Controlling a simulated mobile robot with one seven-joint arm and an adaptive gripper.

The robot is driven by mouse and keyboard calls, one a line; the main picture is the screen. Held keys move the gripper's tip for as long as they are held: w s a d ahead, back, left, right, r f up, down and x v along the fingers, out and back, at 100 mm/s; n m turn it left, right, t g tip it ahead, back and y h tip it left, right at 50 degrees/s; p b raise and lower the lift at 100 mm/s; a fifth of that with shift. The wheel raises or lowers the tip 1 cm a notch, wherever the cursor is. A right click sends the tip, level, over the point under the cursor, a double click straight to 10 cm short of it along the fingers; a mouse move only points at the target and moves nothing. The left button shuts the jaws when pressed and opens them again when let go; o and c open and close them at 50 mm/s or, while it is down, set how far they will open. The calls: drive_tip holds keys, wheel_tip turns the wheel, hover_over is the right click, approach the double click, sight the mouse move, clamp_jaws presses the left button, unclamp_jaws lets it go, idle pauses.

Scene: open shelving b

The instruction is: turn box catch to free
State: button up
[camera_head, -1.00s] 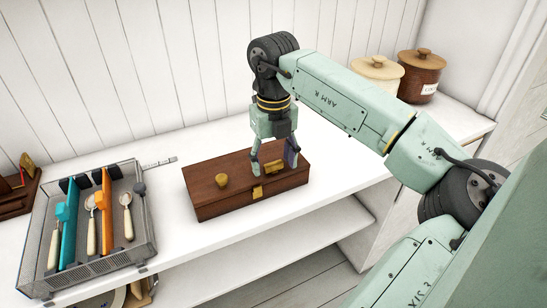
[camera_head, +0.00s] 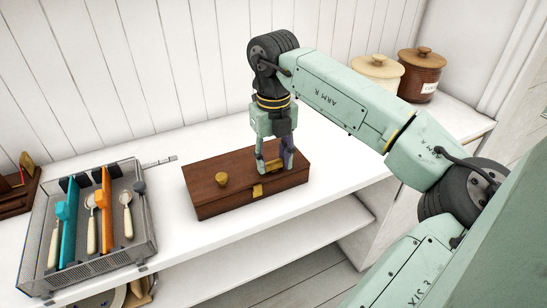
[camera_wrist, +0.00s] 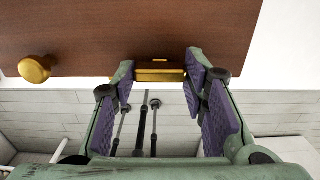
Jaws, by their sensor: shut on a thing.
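A dark brown wooden box (camera_head: 228,200) stands closed on the white shelf. To the right on the top is a brass bar-shaped catch (camera_head: 272,164). My gripper (camera_head: 275,167) points down at the top of the box, its fingers shut on the catch. In the wrist view the purple-padded fingers sit at either end of the brass catch (camera_wrist: 160,74); the knob (camera_wrist: 34,69) is off to the left.
A grey mesh tray (camera_head: 100,262) with spoons and blue and orange dividers stands left of the box. A cream jar (camera_head: 376,76) and a brown jar (camera_head: 421,78) stand at the back right. White shelf top (camera_head: 345,165) is clear to the right of the box.

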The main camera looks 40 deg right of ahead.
drive_tip(key=shift+n, duration=0.3)
drive_tip(key=n+b, duration=0.2)
drive_tip(key=n, duration=0.1)
drive_tip(key=shift+n, duration=0.4)
drive_tip(key=n+b, duration=0.1)
drive_tip(key=n, duration=0.3)
drive_tip(key=n+b, duration=0.1)
drive_tip(key=n, duration=0.4)
drive_tip(key=shift+n, duration=2.2)
drive_tip(key=o, duration=1.2)
drive_tip(key=shift+c, duration=0.2)
